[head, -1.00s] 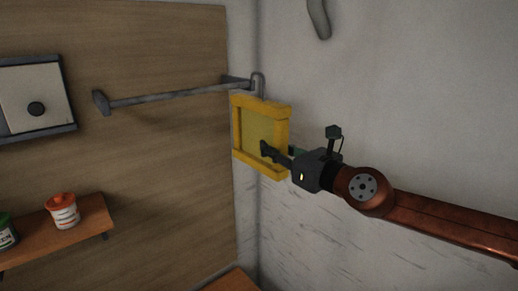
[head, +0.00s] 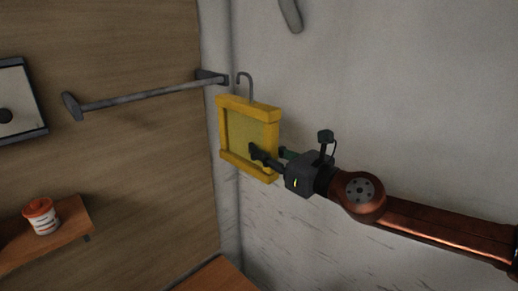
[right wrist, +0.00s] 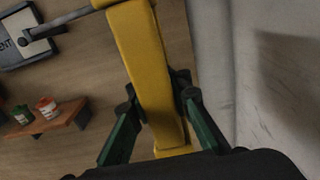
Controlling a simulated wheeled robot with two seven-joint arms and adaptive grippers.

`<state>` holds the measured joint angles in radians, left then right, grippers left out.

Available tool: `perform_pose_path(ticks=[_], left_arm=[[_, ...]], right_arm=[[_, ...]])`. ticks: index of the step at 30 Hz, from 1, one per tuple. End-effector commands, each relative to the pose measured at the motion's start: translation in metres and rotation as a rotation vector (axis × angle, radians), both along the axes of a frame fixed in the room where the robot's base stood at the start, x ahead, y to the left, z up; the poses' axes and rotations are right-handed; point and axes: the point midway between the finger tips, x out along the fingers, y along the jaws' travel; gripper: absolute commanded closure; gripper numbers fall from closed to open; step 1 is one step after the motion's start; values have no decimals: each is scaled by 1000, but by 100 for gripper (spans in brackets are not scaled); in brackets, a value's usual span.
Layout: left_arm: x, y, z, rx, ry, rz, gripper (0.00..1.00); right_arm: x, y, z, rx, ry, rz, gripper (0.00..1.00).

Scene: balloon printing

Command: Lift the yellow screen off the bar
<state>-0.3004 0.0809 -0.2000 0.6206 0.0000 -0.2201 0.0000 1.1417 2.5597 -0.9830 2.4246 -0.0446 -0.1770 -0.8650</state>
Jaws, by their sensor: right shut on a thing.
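The yellow screen (head: 248,104) is a square yellow frame with a duller yellow panel and a grey hook (head: 246,84) on top. In the head view the hook stands apart from the right end of the grey bar (head: 150,95), to its right. My right gripper (head: 268,154) is shut on the right side of the frame. In the right wrist view the fingers stand on both sides of the yellow frame member (right wrist: 145,70). The screen hangs upright in the grip. My left gripper is not in view.
A wooden shelf (head: 60,235) with a white and orange jar (head: 40,216) is at lower left. A framed panel (head: 22,98) is on the wood wall at left. A wooden surface (head: 215,278) shows at bottom.

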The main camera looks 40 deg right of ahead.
Motion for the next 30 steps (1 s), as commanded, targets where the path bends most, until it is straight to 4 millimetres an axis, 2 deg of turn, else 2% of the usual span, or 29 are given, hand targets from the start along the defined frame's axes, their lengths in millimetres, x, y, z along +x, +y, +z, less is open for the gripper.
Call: perform_pose_path(ticks=[24, 30], left_arm=[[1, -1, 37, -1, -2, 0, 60], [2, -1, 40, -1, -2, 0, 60]], right_arm=[[0, 0, 39, -1, -2, -1, 100], [0, 0, 41, -1, -2, -1, 100]])
